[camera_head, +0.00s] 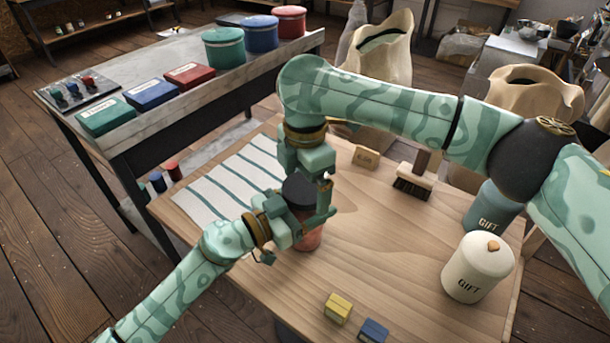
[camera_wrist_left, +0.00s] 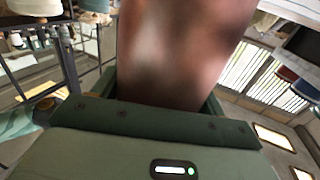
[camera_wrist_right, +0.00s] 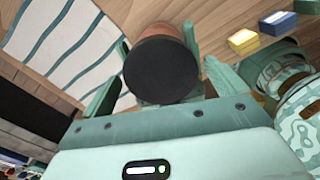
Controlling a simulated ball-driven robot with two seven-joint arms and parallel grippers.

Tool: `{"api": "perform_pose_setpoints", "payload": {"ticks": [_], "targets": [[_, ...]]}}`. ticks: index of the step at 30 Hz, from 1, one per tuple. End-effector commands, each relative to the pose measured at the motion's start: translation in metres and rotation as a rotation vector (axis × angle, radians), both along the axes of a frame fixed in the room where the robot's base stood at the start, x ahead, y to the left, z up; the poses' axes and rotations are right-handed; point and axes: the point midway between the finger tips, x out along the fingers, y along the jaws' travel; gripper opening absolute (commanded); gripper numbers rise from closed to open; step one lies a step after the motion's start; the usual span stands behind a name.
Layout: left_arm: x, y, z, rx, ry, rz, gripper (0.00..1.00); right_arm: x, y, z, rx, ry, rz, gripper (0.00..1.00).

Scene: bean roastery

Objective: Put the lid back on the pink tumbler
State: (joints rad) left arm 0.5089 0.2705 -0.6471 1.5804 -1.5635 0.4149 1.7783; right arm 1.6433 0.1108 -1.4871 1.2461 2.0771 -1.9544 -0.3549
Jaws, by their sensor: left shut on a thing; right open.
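The pink tumbler (camera_head: 308,238) stands at the front of the striped cloth, partly hidden by my grippers. It fills the middle of the left wrist view (camera_wrist_left: 180,55). My left gripper (camera_head: 292,220) is shut on its side. The round black lid (camera_head: 298,188) is at the tumbler's top; whether it is fully seated I cannot tell. In the right wrist view the lid (camera_wrist_right: 161,70) covers the tumbler's mouth, with some pink side (camera_wrist_right: 168,30) showing beyond. My right gripper (camera_head: 306,190) is above, open, its fingers on either side of the lid, apart from it in the wrist view.
The striped cloth (camera_head: 228,180) lies left on the wooden table (camera_head: 385,245). A brush (camera_head: 413,182), a small wooden sign (camera_head: 366,157), a white canister (camera_head: 477,268), a blue canister (camera_head: 490,208), a yellow box (camera_head: 338,307) and a blue box (camera_head: 373,331) stand around.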

Motion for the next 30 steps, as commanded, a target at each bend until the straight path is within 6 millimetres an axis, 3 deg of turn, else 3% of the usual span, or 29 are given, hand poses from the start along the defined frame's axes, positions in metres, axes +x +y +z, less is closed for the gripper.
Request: {"api": "perform_pose_setpoints", "payload": {"ticks": [2, 3, 7, 8, 16, 17, 19, 26, 30], "targets": [[0.0, 0.0, 0.0, 0.0, 0.0, 0.0, 0.09, 0.0, 0.0, 0.0, 0.0, 0.0, 0.0, 0.97], [0.0, 0.0, 0.0, 0.0, 0.0, 0.0, 0.09, 0.0, 0.0, 0.0, 0.0, 0.0, 0.0, 0.92], [0.0, 0.0, 0.0, 0.0, 0.0, 0.0, 0.09, 0.0, 0.0, 0.0, 0.0, 0.0, 0.0, 0.55], [0.0, 0.0, 0.0, 0.0, 0.0, 0.0, 0.09, 0.0, 0.0, 0.0, 0.0, 0.0, 0.0, 0.52], [0.0, 0.0, 0.0, 0.0, 0.0, -0.001, 0.09, 0.0, 0.0, 0.0, 0.001, 0.001, -0.005, 0.52], [0.0, 0.0, 0.0, 0.0, 0.0, -0.001, 0.09, 0.0, 0.0, 0.0, 0.001, 0.001, -0.005, 0.82], [0.0, 0.0, 0.0, 0.0, 0.0, -0.001, 0.09, 0.0, 0.0, 0.0, 0.001, 0.001, -0.005, 1.0], [0.0, 0.0, 0.0, 0.0, 0.0, -0.001, 0.09, 0.0, 0.0, 0.001, 0.001, 0.001, -0.005, 1.0], [0.0, 0.0, 0.0, 0.0, 0.0, -0.001, 0.09, 0.001, 0.0, 0.011, 0.002, -0.001, -0.006, 1.0]]}}
